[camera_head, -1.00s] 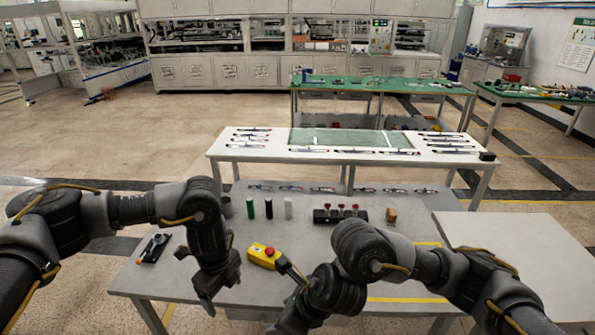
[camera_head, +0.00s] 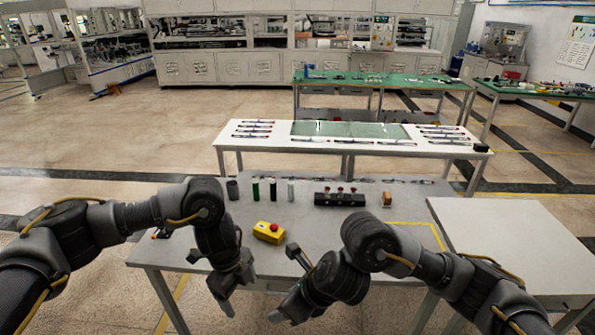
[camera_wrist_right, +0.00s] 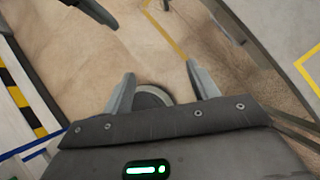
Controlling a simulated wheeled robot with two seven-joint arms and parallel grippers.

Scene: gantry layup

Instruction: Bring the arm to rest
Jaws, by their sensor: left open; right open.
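My left gripper (camera_head: 234,290) hangs with its fingers downward at the table's front left edge in the head view. It is open and holds nothing that I can see. My right gripper (camera_head: 283,286) is at the lower middle of the head view, partly hidden by its own wrist. In the right wrist view its two fingers (camera_wrist_right: 162,88) stand apart with nothing between them, over a tan floor. Both arms are bent at the elbow in front of the grey table (camera_head: 330,235).
On the table are a yellow box with a red button (camera_head: 269,232), several small cylinders (camera_head: 273,190), a black holder with red-topped parts (camera_head: 340,198) and a brown block (camera_head: 387,199). A white table (camera_head: 510,235) adjoins at right. A long white bench (camera_head: 270,141) stands behind.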

